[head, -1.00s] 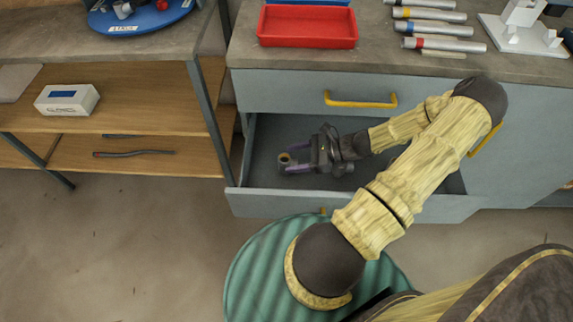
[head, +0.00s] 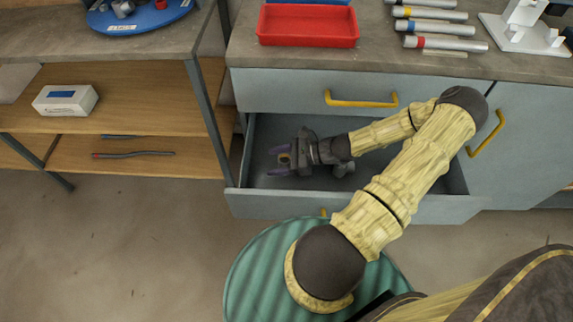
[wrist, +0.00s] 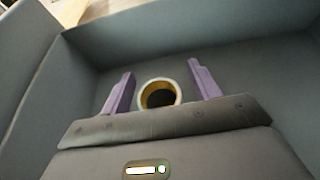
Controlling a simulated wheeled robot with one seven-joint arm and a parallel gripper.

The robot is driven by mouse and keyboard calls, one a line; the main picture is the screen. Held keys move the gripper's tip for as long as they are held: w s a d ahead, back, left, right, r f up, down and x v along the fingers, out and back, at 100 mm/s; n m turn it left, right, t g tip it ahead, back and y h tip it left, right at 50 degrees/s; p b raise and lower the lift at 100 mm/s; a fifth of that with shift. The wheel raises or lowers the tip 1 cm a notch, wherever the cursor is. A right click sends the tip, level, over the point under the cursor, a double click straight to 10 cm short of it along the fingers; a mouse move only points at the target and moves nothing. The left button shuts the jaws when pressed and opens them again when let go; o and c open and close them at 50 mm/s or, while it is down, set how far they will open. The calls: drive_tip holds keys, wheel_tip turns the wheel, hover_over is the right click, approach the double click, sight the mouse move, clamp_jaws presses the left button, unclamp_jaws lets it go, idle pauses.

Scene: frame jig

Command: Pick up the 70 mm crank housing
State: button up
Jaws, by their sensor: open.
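A round, hollow part with a pale rim and a yellow-brown inside, seemingly the crank housing (wrist: 145,92), is in the open drawer (head: 400,207). Its size cannot be read. In the wrist view it sits between the two purple fingers of my gripper (wrist: 161,84), with a visible space on either side. In the head view my gripper (head: 280,161) reaches down into the left part of the drawer, pointing left, with its fingers spread. The housing (head: 284,158) shows there only as a small yellowish spot, and its lower part is hidden.
The drawer walls surround my gripper closely on the left. Above is a closed drawer with a yellow handle (head: 361,100). The counter holds a red tray (head: 308,40) and several marked cylinders (head: 445,43). A shelf on the left holds a white box (head: 66,100).

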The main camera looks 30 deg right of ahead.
drive_tip(key=shift+c, duration=0.4)
drive_tip(key=c, duration=1.1)
wheel_tip(320, 180, up, 18)
drive_tip(key=p, duration=0.4)
